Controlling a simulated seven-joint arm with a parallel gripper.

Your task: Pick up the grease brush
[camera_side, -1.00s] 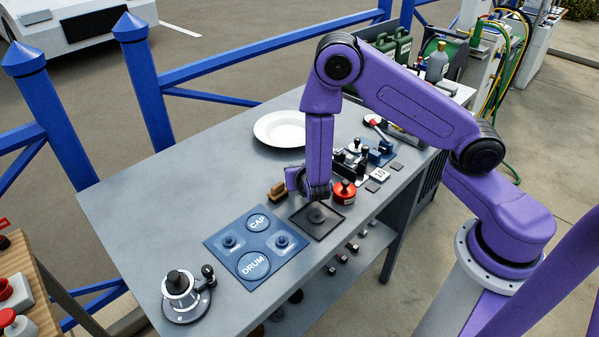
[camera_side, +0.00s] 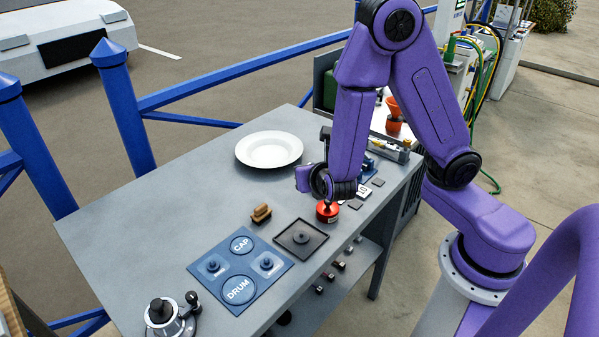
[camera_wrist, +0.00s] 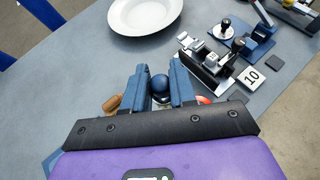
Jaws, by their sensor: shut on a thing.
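I cannot tell whether the stem touches the pot.
A blue CAP and DRUM mat (camera_side: 215,283) lies in front, a white plate (camera_side: 269,150) behind. A small machine (camera_wrist: 212,62) and a "10" tag (camera_wrist: 250,78) stand close right.

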